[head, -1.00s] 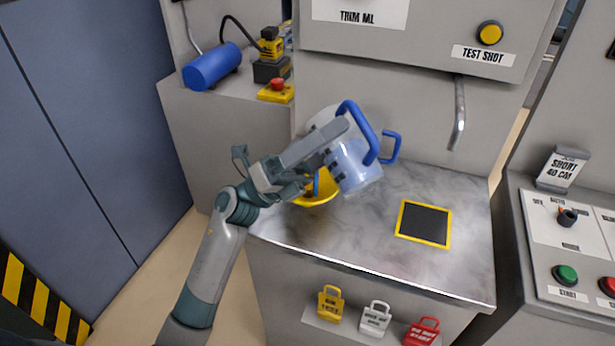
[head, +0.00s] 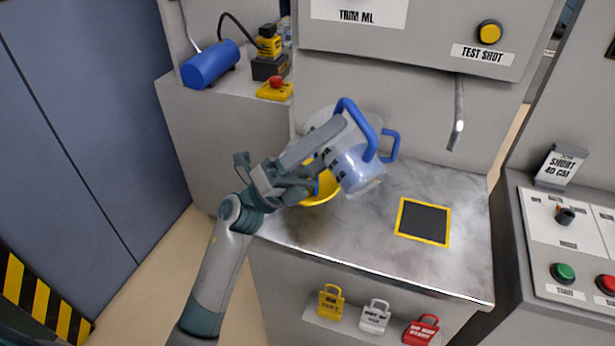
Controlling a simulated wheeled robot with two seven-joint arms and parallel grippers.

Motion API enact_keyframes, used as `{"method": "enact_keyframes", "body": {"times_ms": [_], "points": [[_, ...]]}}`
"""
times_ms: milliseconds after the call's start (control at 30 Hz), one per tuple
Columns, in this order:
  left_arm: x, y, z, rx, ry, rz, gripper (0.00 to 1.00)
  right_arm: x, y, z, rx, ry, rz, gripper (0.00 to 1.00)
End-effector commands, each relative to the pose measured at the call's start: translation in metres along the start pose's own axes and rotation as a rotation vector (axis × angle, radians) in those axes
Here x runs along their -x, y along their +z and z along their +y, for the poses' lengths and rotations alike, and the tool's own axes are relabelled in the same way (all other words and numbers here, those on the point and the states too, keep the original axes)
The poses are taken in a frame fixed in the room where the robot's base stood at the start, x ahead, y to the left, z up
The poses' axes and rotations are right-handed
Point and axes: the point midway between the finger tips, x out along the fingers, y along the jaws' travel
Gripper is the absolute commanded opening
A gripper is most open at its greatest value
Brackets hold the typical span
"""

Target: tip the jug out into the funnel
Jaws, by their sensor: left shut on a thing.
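A translucent jug (head: 358,172) with dark marks on its side and a thick blue handle (head: 357,127) hangs tilted above the steel bench top. My left gripper (head: 318,160) is shut on it from the left; the fingertips are partly hidden against the jug. The yellow funnel (head: 320,197) is just below and left of the jug, partly covered by my gripper and the jug. I cannot see the jug's mouth clearly, or any liquid leaving it. My right gripper is not in view.
Behind the jug is another pale container with a blue handle (head: 391,145), largely hidden. A yellow-framed black pad (head: 423,222) lies on the bench (head: 350,240), right of the jug. A metal spout (head: 459,115) hangs at the back right. The bench's front right is clear.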

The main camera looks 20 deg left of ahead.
Motion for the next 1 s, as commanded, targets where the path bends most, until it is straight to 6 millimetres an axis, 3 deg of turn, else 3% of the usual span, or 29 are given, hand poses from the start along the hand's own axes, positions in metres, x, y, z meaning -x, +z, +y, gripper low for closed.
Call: {"method": "enact_keyframes", "body": {"times_ms": [733,1000], "points": [[0.001,-0.006,0.000,0.059,-0.001,-0.059,0.17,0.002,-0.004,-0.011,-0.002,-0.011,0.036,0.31],[0.001,0.003,0.003,0.082,-0.002,-0.082,0.17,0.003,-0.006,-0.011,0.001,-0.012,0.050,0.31]]}}
